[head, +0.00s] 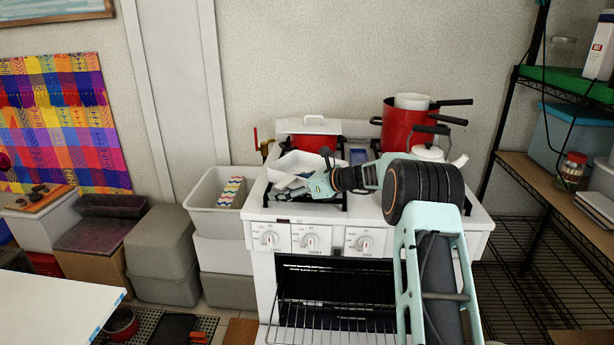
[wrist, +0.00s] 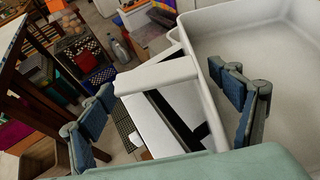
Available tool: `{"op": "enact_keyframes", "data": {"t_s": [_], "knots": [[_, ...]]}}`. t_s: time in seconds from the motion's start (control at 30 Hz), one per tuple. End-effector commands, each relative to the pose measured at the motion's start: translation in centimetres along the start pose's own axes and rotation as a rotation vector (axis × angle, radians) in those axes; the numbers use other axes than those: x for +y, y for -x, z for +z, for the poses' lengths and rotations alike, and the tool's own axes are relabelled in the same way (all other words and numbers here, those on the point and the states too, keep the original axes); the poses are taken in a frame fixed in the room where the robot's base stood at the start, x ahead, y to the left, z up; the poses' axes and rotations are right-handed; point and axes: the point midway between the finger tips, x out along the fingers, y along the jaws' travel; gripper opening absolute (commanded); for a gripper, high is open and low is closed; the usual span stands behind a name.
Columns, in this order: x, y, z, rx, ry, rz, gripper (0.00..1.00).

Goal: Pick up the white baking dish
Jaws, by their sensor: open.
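The white baking dish (head: 300,161) sits on the left front of the white stove top, partly hidden by my gripper (head: 322,184) in the head view. In the wrist view the dish (wrist: 285,50) fills the right side, and its empty inside shows. My gripper (wrist: 167,86) is open there. Its right finger is over the inside of the dish and its left finger is outside it. A pale flat piece, seemingly the dish's end handle, lies between the fingers. I cannot tell whether either finger touches the dish.
A red pot with a white lid (head: 314,140) stands behind the dish. A tall red pot (head: 400,125) and a white kettle (head: 428,153) are at the stove's back right. A grey open crate (head: 205,190) stands left of the stove (head: 380,240). The oven front shows a wire rack (head: 330,310).

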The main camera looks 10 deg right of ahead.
Motion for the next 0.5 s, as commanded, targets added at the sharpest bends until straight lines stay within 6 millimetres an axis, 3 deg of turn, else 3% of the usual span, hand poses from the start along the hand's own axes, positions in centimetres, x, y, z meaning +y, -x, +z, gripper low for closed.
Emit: {"op": "enact_keyframes", "data": {"t_s": [0.07, 0.5], "knots": [[0.01, 0.02, 0.00, 0.000, 0.000, 0.000, 0.77], [0.06, -0.01, -0.15, 0.001, -0.003, 0.001, 0.29]]}}
